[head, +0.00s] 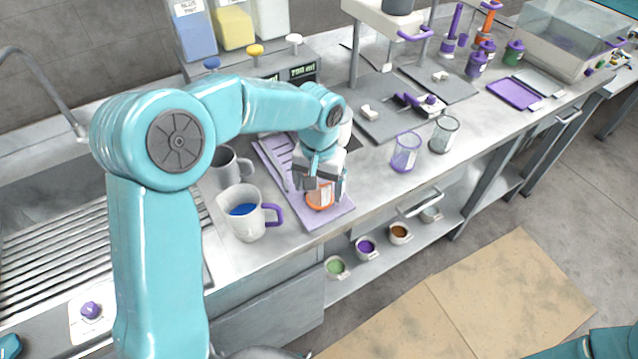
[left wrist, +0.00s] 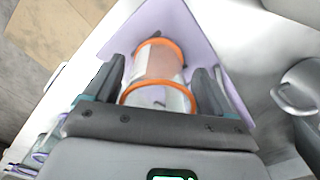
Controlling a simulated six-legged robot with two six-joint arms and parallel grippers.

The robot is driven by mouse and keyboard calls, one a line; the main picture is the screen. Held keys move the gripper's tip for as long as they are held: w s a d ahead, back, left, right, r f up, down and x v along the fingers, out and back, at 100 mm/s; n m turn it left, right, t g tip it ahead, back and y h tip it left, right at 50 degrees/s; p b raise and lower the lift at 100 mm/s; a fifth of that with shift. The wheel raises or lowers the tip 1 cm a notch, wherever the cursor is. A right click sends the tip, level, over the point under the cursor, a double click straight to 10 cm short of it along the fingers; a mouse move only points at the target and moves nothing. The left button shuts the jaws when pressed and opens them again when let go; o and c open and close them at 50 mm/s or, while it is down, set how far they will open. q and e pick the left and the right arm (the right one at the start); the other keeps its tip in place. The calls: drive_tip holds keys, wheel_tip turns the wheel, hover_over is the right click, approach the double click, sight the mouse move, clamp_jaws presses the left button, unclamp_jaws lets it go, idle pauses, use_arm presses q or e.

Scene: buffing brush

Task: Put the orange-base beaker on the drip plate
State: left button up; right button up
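The orange-base beaker (head: 320,196) is clear with an orange band at each end. It stands on the lilac drip plate (head: 333,217), towards the plate's front end. My left gripper (head: 320,184) is over it, pointing down, with one finger on each side. In the left wrist view the beaker (left wrist: 160,75) sits between the fingers, with narrow gaps beside it near the fingertips, so the gripper looks open around it. The drip plate (left wrist: 205,45) shows beneath it. My right gripper is out of view.
A white jug with blue liquid (head: 243,213) and a grey mug (head: 228,165) stand left of the plate. A purple beaker (head: 405,153) and a clear beaker (head: 445,133) stand to the right. Dispenser tanks (head: 232,25) are behind. Bare counter lies right of the plate.

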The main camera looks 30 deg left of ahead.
use_arm(q)
drive_tip(key=shift+r, duration=0.15)
wheel_tip(320, 180, up, 12)
idle(0.4)
drive_tip(key=shift+s, duration=0.1)
idle(0.4)
